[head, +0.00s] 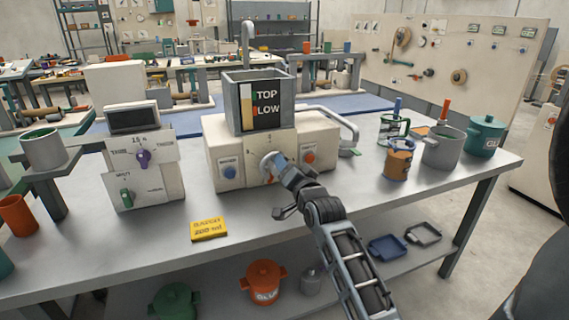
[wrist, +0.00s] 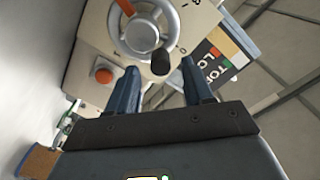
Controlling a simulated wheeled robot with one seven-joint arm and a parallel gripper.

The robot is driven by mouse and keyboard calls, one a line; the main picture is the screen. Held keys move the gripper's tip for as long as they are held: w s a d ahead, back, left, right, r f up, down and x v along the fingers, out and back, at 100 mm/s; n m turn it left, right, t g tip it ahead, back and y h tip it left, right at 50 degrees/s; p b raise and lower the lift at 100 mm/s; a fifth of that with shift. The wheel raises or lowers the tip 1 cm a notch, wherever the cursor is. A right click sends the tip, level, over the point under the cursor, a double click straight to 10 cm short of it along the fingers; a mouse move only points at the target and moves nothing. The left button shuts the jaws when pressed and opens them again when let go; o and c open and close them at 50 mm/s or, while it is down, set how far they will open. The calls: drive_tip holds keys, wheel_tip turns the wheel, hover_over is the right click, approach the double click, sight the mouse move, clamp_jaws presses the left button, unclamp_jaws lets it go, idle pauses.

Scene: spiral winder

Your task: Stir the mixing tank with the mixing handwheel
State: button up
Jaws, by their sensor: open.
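The mixing tank (head: 237,108) is a grey square vessel marked TOP and LOW, on top of a cream machine body. It is tilted in the wrist view (wrist: 212,62). The mixing handwheel (wrist: 119,44) is a pale ring with a grey hub and a dark knob (wrist: 161,62) on its rim. In the head view the handwheel (head: 266,163) is on the machine's front, partly hidden by my gripper (head: 279,178). My gripper (wrist: 160,77) is open in front of the wheel. The dark knob shows between its two fingertips; contact cannot be told.
A red button (head: 309,157) is right of the wheel and a blue one (head: 229,173) left. A control box (head: 150,180) stands left, a yellow sign (head: 208,229) in front. Cups and pots, including a grey pot (head: 443,150), stand right. The front right tabletop is clear.

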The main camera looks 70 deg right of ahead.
drive_tip(key=shift+v, duration=2.2)
drive_tip(key=s+a+f+n+t+y, duration=0.1)
drive_tip(key=s+a+f+n+y, duration=0.15)
drive_tip(key=a, duration=0.55)
drive_tip(key=s+a+f+n+t+y, duration=0.15)
drive_tip(key=a+n, duration=0.25)
drive_tip(key=a, duration=0.4)
drive_tip(key=s+a+f+n+t+y, duration=0.1)
drive_tip(key=a+f+n+y, duration=0.2)
drive_tip(key=a, duration=0.5)
drive_tip(key=s+a+r+n+y, duration=0.2)
drive_tip(key=s+a+n+y, duration=0.1)
drive_tip(key=s+a, duration=0.4)
drive_tip(key=s+a+r+n+y, duration=0.3)
drive_tip(key=s+a+n, duration=0.3)
drive_tip(key=a, duration=0.3)
drive_tip(key=shift+s+a+y, duration=0.3)
drive_tip(key=shift+s+a, duration=0.1)
drive_tip(key=shift+s, duration=0.35)
drive_tip(key=shift+g, duration=0.25)
drive_tip(key=shift+c, duration=0.2)
